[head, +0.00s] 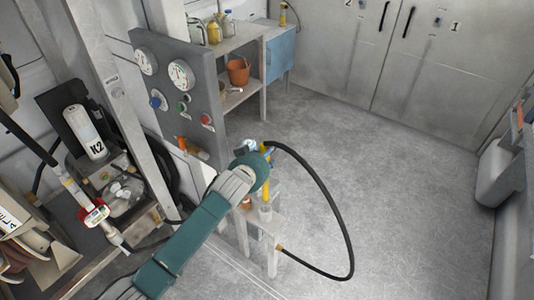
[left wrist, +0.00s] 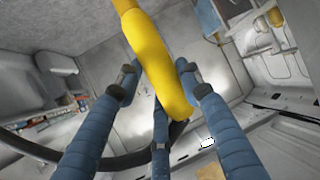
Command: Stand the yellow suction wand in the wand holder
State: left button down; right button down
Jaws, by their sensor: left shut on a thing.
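The yellow suction wand (head: 265,190) is upright, or nearly so, above a small stand (head: 268,222) in the middle of the head view. My left gripper (head: 262,150) is shut around its upper part. In the left wrist view the curved yellow wand (left wrist: 155,60) lies between the blue fingers of my left gripper (left wrist: 158,82). A pale, cup-like piece (head: 265,212), perhaps the wand holder, is directly below the wand on the stand. I cannot tell whether the wand's lower end is inside it. My right gripper is not in view.
A black hose (head: 338,212) loops from the wand's top out to the right and back to the stand's side. A grey gauge panel (head: 178,90) stands behind on the left. A shelf holds an orange bucket (head: 238,72). The floor to the right is clear.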

pick_arm(q)
jog(key=shift+f+b, duration=1.15)
jog(key=shift+f, duration=0.7)
jog(key=shift+f+b, duration=0.4)
jog(key=shift+f, duration=0.5)
jog(key=c, duration=1.1)
grip_release()
jog(key=shift+f, duration=0.15)
jog(key=shift+s, duration=0.15)
jog(key=v, duration=1.2)
